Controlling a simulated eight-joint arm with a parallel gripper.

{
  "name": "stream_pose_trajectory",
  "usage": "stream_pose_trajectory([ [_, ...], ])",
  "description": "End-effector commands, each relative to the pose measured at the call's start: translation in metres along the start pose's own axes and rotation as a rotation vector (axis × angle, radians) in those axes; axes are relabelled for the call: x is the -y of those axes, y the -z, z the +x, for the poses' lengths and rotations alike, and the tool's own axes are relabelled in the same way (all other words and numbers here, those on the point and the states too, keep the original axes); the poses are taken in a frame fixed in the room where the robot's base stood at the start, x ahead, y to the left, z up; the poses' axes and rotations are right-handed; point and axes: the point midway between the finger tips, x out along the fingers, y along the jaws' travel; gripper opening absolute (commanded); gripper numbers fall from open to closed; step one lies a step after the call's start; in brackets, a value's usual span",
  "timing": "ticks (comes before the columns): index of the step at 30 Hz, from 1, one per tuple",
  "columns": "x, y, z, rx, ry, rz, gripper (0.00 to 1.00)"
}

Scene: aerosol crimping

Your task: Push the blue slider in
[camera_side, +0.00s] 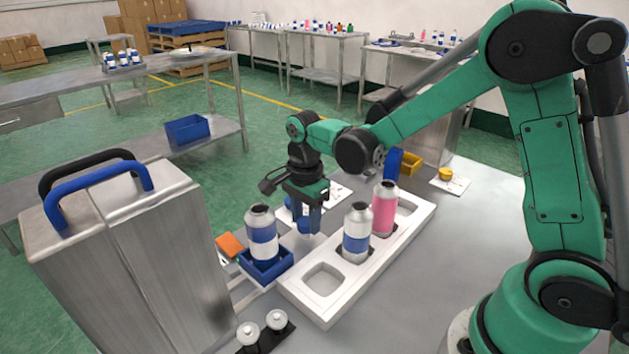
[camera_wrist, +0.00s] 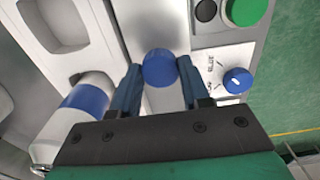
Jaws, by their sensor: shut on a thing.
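In the wrist view, my gripper (camera_wrist: 160,72) has its two blue fingers either side of a round blue knob (camera_wrist: 159,67) and is shut on it. The knob stands over a bare grey metal strip. In the side view, my gripper (camera_side: 307,230) points down between a blue square holder (camera_side: 266,272) and a white tray (camera_side: 322,312). The holder carries an upright white can with a blue band (camera_side: 262,236). Whether the holder or the knob is the blue slider, I cannot tell; the knob is mostly hidden in the side view.
The tray holds another blue-banded can (camera_side: 357,237) and a pink can (camera_side: 384,212), with empty sockets at its ends. In the wrist view, a panel with a green button (camera_wrist: 247,9) and a blue dial (camera_wrist: 238,80) lies right of the fingers. A metal case (camera_side: 130,260) stands left.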

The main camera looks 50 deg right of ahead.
Motion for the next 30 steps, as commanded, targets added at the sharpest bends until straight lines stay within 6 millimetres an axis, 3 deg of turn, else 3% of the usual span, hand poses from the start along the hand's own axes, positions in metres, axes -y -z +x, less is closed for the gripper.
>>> stream_pose_trajectory([
  [23, 0.000, -0.002, -0.001, 0.000, -0.001, -0.001, 0.00],
  [30, 0.001, -0.034, -0.001, 0.002, -0.002, -0.008, 0.00],
])
